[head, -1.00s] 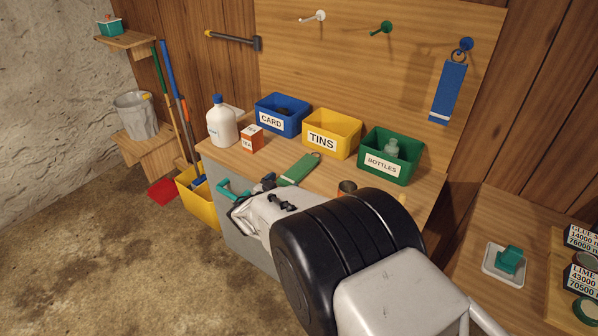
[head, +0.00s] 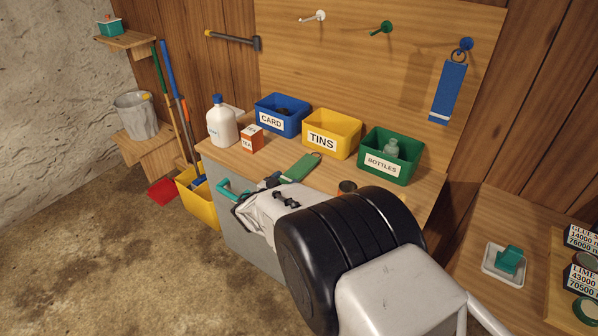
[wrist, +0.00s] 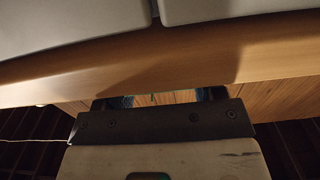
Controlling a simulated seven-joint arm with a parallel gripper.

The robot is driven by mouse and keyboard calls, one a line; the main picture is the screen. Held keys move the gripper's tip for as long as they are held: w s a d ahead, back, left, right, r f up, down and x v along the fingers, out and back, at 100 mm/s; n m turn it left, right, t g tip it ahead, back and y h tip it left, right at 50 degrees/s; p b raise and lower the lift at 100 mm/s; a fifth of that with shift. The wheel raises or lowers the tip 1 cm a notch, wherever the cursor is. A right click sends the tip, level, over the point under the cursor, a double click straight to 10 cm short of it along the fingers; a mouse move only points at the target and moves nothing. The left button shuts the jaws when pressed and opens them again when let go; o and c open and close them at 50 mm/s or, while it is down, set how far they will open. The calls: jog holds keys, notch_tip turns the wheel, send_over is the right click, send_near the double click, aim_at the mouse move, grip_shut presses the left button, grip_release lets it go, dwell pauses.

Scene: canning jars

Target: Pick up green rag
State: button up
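The green rag (head: 300,168), with a ring at its far end, lies on the wooden counter in front of the TINS bin. My gripper (head: 271,181) is over the front part of the counter, close to the rag's near left end. My own arm hides much of the gripper in the head view, and I cannot tell whether it touches the rag. In the wrist view, the dark fingers of my gripper (wrist: 160,97) stand apart with wood showing between them. I cannot make out the rag there.
Blue CARD (head: 280,115), yellow TINS (head: 331,133) and green BOTTLES (head: 385,166) bins stand behind the rag. A white bottle (head: 221,126) and a TEA box (head: 252,139) stand left. A can (head: 347,187) is to the right. A blue rag (head: 448,90) hangs on a blue peg; the green peg (head: 381,28) is empty.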

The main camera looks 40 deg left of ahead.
jog(key=c, duration=0.3)
jog(key=shift+c, duration=0.2)
jog(key=shift+r, duration=0.15)
jog(key=shift+r, duration=1.45)
jog(key=shift+s+d+r, duration=0.1)
jog(key=shift+d+r, duration=0.05)
jog(key=shift+r, duration=0.05)
jog(key=s+d+r, duration=0.1)
jog(key=s+d, duration=0.9)
jog(key=d, duration=0.2)
jog(key=shift+r, duration=0.2)
